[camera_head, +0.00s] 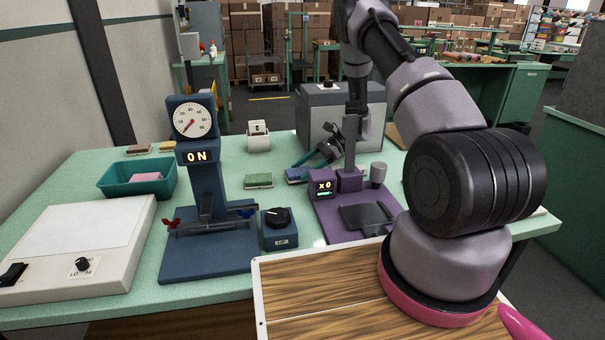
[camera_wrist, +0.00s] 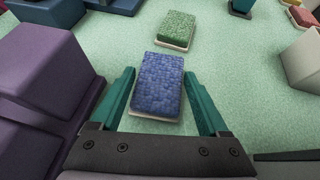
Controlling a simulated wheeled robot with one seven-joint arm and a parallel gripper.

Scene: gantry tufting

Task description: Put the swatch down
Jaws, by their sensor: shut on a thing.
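The blue swatch (camera_wrist: 158,85), with a pale backing, is between the teal fingers of my gripper (camera_wrist: 158,77) in the wrist view. My gripper is shut on its two sides. In the head view the blue swatch (camera_head: 295,176) shows low at the tabletop, partly hidden by my gripper (camera_head: 308,160). I cannot tell whether its underside touches the table. A green swatch (camera_head: 258,181) lies just to its left on the table; in the wrist view this green swatch (camera_wrist: 175,28) is beyond the blue one, apart from it.
A purple stand (camera_head: 349,181) with an "x0" display is close on the right. A blue dial gauge (camera_head: 205,190), knob box (camera_head: 279,230) and teal bin (camera_head: 119,188) with a pink swatch (camera_head: 145,177) stand left. A grey box (camera_head: 318,112) is behind. Bare table surrounds the green swatch.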

